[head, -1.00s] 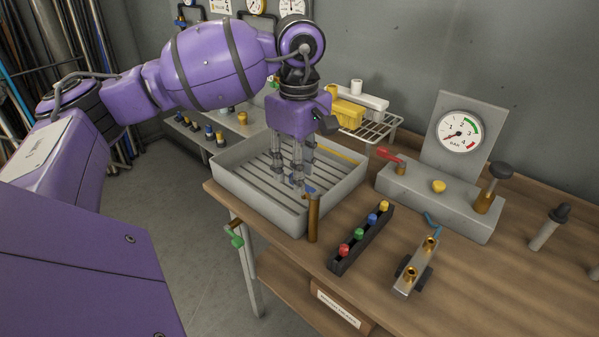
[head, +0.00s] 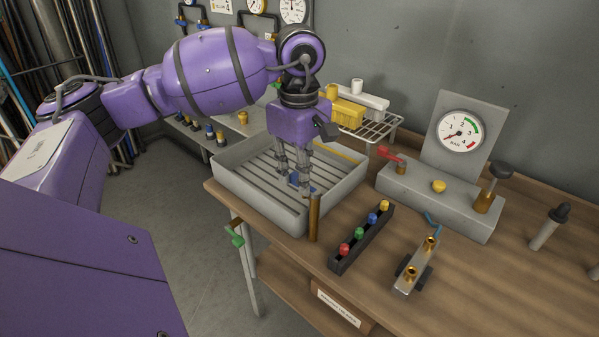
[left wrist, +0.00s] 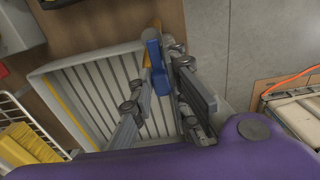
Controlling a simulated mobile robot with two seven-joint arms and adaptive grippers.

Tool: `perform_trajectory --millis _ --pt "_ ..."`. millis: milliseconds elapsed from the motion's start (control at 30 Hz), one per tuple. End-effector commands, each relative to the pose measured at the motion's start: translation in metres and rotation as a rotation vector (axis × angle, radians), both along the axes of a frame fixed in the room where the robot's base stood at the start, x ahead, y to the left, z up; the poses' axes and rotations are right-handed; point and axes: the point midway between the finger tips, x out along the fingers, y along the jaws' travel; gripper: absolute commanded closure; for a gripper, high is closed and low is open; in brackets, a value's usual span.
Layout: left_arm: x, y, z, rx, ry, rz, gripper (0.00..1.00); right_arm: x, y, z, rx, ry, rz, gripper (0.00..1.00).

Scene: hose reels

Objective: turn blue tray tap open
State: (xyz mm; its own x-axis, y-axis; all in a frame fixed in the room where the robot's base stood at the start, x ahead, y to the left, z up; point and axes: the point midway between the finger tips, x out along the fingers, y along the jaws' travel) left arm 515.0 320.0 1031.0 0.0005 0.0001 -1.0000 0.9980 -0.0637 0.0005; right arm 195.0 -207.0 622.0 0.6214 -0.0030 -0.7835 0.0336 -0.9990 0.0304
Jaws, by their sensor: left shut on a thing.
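The blue tray tap has a blue lever (head: 313,191) on top of a brass post (head: 314,218) at the front right corner of the grey drip tray (head: 347,190). My left gripper (head: 294,185) reaches down from above, over the tray's front part, with its fingers at the lever. In the left wrist view the blue lever (left wrist: 156,62) lies between the fingertips (left wrist: 161,72), and my left gripper is shut on it. The lever points from the post in over the tray. The fingers hide part of it. My right gripper is not in view.
A black rack (head: 347,254) with coloured knobs and a brass-fitted bar (head: 412,270) lie right of the post. A grey block with a red lever (head: 392,154) and gauge (head: 460,131) stands behind. A green-handled tap (head: 234,237) hangs at the bench's left edge.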

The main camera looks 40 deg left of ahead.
Motion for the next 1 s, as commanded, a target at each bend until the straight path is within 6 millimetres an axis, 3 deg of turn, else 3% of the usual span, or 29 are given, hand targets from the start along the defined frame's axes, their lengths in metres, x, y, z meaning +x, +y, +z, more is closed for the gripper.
perform_trajectory --millis 367,1000 --pt "-0.009 0.000 0.000 0.000 0.000 0.202 1.00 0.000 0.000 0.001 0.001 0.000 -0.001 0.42" --pt "-0.032 -0.011 0.000 0.000 0.001 0.805 1.00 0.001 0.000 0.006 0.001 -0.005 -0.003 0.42"
